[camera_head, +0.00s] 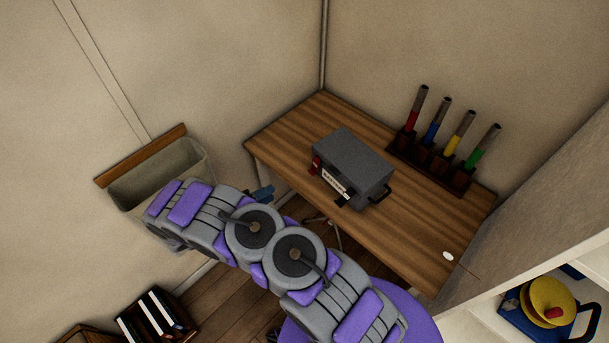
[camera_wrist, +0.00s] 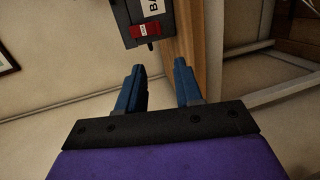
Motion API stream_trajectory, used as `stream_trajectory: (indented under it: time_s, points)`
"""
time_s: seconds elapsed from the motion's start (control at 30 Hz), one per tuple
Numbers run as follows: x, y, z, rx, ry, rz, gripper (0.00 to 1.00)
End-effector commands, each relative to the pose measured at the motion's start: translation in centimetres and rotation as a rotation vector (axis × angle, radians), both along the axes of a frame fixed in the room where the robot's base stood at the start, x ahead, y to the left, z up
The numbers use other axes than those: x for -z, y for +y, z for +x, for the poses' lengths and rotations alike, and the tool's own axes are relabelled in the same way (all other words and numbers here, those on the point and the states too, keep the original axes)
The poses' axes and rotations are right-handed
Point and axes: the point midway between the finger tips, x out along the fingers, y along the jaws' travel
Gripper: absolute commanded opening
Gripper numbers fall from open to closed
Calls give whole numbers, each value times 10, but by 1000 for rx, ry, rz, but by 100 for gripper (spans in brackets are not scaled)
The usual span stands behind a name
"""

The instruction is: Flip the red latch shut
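The red latch (camera_head: 316,165) is on the front left of a grey box (camera_head: 356,158) that stands on the wooden desk. In the wrist view the red latch (camera_wrist: 145,31) shows on the dark box face, near a white label. My gripper (camera_wrist: 157,78) is open, with two blue fingers apart and nothing between them. The latch lies ahead of the fingertips, apart from them. In the head view my gripper (camera_head: 264,193) is partly hidden by my arm, left of the desk edge. A dark latch (camera_head: 342,200) shows at the box's front right.
The wooden desk (camera_head: 300,125) carries a dark rack (camera_head: 428,162) with red, blue, yellow and green handled tools. A white oval item (camera_head: 448,255) lies near its right corner. A grey wall bin (camera_head: 160,170) hangs left. A shelf stands at lower right.

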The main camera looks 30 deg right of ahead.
Motion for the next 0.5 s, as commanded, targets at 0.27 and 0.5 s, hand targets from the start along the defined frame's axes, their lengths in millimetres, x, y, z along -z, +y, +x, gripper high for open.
stream_trajectory:
  time_s: [0.27,0.5]
  points:
    - [11,-51,8,8,6,5,35]
    - [21,-98,19,8,4,8,35]
